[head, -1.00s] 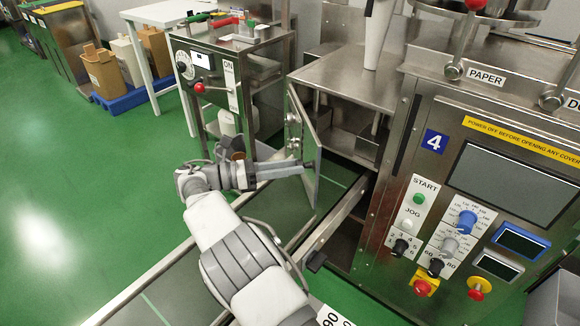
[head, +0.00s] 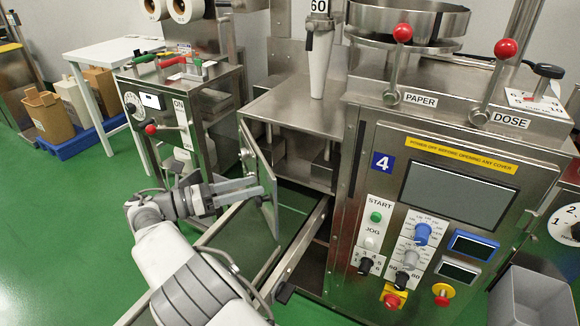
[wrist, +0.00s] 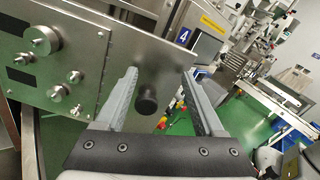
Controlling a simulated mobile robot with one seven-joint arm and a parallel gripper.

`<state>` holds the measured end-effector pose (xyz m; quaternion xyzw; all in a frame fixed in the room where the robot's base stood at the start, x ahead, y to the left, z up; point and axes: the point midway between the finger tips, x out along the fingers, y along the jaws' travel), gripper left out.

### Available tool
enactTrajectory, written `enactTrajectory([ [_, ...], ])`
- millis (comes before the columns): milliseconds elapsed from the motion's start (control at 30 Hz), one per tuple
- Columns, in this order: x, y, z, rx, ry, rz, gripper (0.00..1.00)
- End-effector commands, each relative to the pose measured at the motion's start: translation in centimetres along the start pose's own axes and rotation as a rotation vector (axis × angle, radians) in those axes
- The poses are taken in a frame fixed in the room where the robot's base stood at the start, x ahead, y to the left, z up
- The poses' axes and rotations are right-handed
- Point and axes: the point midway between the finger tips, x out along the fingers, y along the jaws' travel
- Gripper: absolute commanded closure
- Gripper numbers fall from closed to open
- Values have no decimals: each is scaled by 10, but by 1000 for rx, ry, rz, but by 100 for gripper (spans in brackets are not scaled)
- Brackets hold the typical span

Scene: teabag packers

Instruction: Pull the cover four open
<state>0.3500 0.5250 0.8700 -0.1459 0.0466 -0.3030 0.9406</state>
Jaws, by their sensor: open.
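Cover four (head: 257,163) is a steel panel at the left end of the machine marked 4. It stands swung outward, with the open cabinet beside it. In the wrist view the panel (wrist: 115,75) fills the left half, and its black knob (wrist: 147,98) lies between my two fingers. My gripper (head: 262,190) is at the panel's outer face. In the wrist view my gripper (wrist: 165,85) is open, one finger on each side of the knob. I cannot tell whether either finger touches it. In the head view the knob is hidden.
Metal knobs (wrist: 40,40) stick out from the left of the panel. A steel rail (head: 303,240) runs below the cabinet. The control panel (head: 455,190) is to the right. A second machine (head: 180,105) stands behind my arm. Green floor (head: 70,220) is free at left.

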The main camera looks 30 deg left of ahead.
Motion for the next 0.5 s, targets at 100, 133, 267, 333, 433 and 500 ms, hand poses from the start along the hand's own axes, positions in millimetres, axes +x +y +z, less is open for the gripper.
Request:
enactTrajectory([
  [100, 11, -8, 4, -6, 0, -2, 30],
  [133, 13, -10, 5, -5, 0, -3, 30],
  [267, 25, -18, 11, -5, 0, -3, 30],
  [333, 32, -23, 14, -6, 1, -3, 30],
  [433, 43, -32, 19, -6, 1, -4, 30],
  [500, 52, -37, 24, -4, 1, -3, 30],
])
